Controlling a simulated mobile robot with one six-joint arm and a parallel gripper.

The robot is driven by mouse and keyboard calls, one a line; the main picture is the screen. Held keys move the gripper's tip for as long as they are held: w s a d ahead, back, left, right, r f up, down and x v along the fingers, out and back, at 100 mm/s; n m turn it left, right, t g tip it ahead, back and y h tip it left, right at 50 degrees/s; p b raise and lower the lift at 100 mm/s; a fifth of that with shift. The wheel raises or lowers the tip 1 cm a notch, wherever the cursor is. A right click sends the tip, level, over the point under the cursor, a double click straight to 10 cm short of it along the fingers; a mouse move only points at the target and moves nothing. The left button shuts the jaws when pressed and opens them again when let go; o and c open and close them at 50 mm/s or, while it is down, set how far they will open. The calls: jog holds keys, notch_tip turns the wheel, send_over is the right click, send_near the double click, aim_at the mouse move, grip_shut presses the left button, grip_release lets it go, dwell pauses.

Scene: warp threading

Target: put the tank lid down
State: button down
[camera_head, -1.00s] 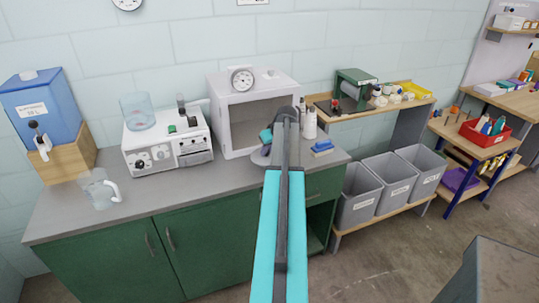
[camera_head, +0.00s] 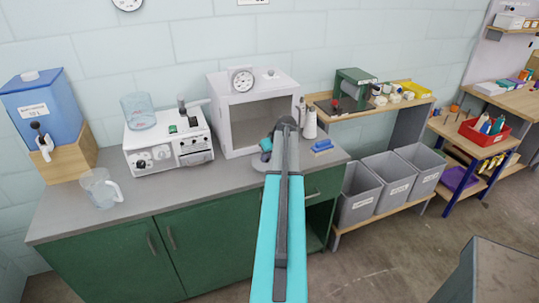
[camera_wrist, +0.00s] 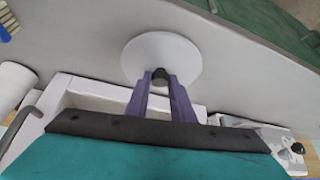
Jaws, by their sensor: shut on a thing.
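The tank lid (camera_wrist: 162,55) is a pale round disc with a dark knob in its middle. My gripper (camera_wrist: 160,79) is shut on that knob, with one purple finger on each side. The lid is over the grey worktop (camera_wrist: 85,38); I cannot tell whether it touches it. In the head view a sliver of the lid (camera_head: 259,165) shows beside my arm, in front of the white oven-like cabinet (camera_head: 255,125); my arm hides the rest. A clear open-looking tank (camera_head: 139,112) sits on the white machine (camera_head: 168,148) to the left.
A glass jug (camera_head: 100,190) and a blue dispenser (camera_head: 42,108) stand at the left. White bottles (camera_head: 310,124) and a blue brush-like item (camera_head: 322,146) are right of my arm. The worktop's front middle (camera_head: 190,192) is clear.

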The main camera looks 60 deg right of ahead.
jog(key=shift+f, duration=0.15)
jog(key=c, duration=1.5)
grip_release()
jog(key=shift+c, duration=0.2)
jog(key=shift+r, duration=0.25)
jog(key=b+v, duration=0.3)
jog(key=v, duration=0.9)
jog(key=shift+f, duration=0.1)
